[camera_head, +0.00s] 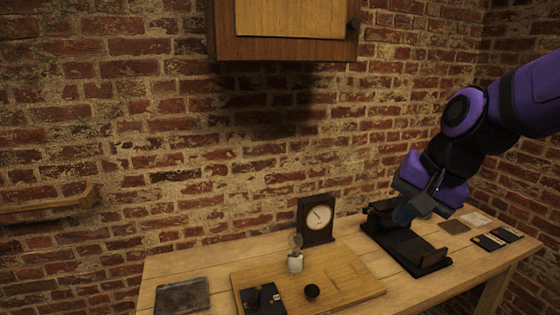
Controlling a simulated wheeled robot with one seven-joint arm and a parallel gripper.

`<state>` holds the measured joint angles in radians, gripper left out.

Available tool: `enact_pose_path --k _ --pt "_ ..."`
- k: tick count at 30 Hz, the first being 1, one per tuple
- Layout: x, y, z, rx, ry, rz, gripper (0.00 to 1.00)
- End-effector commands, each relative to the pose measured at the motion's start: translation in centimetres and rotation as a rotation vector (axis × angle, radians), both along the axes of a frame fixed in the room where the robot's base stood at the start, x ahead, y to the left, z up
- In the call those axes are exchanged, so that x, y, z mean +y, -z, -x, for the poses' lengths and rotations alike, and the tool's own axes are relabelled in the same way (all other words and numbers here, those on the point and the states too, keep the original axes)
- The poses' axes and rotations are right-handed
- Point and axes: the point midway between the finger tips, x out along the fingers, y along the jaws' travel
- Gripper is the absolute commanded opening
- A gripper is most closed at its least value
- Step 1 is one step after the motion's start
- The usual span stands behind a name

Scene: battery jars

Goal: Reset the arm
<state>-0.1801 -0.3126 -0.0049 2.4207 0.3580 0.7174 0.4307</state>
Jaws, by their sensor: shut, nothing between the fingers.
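My purple and black arm reaches in from the right. My gripper (405,212) points down at its end, over the far part of a black device (408,245) with a long flat base. It looks shut and I see nothing held in it. I cannot tell whether the fingertips touch the device.
The wooden table (205,262) holds a board (345,278), a small jar (295,262), a black knob (312,291), a dark box (262,299), a gauge (317,219), a grey slab (182,295) and flat cards (490,240). A cabinet (285,48) hangs on the brick wall.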

Motion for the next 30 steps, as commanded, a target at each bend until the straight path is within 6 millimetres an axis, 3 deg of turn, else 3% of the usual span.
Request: enact_pose_path --k 6,15,21,30 --pt "-4.3 -2.8 4.7 -0.126 -0.169 0.163 0.00" --pt "-8.6 -4.6 10.5 -0.218 -0.341 0.393 0.00" --pt "-9.6 -4.7 12.0 -0.231 -0.383 0.456 0.00" --pt "-9.7 -4.7 12.0 -0.230 -0.386 0.460 0.00"
